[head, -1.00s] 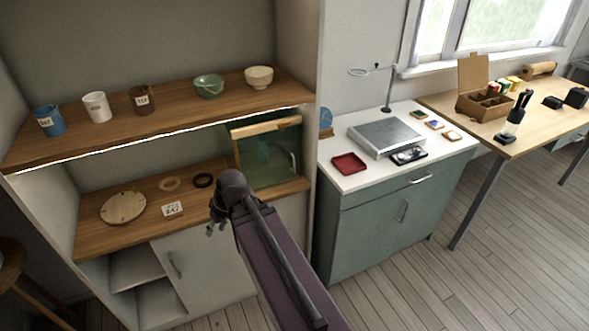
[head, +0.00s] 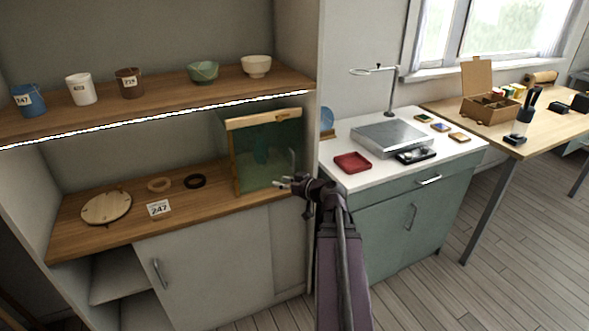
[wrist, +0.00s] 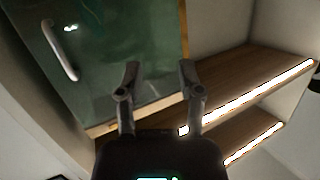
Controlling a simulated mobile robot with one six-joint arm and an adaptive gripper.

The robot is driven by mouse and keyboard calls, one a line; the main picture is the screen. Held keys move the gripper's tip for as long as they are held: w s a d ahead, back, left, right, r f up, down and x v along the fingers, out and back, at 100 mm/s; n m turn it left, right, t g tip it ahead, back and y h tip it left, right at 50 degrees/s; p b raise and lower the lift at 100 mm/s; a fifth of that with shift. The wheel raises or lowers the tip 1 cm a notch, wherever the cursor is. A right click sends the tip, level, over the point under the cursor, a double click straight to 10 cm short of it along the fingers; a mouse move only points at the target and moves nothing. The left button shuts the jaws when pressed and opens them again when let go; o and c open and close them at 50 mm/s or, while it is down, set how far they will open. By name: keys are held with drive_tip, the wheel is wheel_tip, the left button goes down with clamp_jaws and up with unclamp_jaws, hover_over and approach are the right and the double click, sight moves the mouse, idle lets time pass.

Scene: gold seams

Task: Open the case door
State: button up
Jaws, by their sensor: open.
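The case is a small box with a greenish glass door (head: 268,160) and a wooden frame, standing at the right end of the lower wooden shelf. Its door looks closed. A pale upright handle (head: 292,162) is on the door's right side; it also shows in the wrist view (wrist: 60,52), at the upper left. My gripper (head: 281,184) is open and empty, in front of the case's lower right part. In the wrist view my gripper (wrist: 157,82) has its fingers apart before the glass, to the right of the handle and not touching it.
A number card (head: 159,208), two rings and a round wooden disc (head: 106,207) lie left of the case. Cups and bowls stand on the upper shelf (head: 150,112). The cabinet's side wall (head: 311,130) rises close to the case's right. A white-topped counter (head: 385,180) stands beyond it.

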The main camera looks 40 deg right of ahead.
drive_tip(key=s+d+m+t+h+b, duration=0.1)
drive_tip(key=s+d+t+h+b, duration=0.2)
drive_tip(key=d, duration=0.8)
drive_tip(key=shift+s+m+h, duration=0.3)
drive_tip(key=shift+s+h, duration=0.2)
drive_tip(key=shift+s, duration=0.3)
drive_tip(key=w, duration=1.3)
drive_tip(key=shift+w+d, duration=0.3)
drive_tip(key=shift+w, duration=0.1)
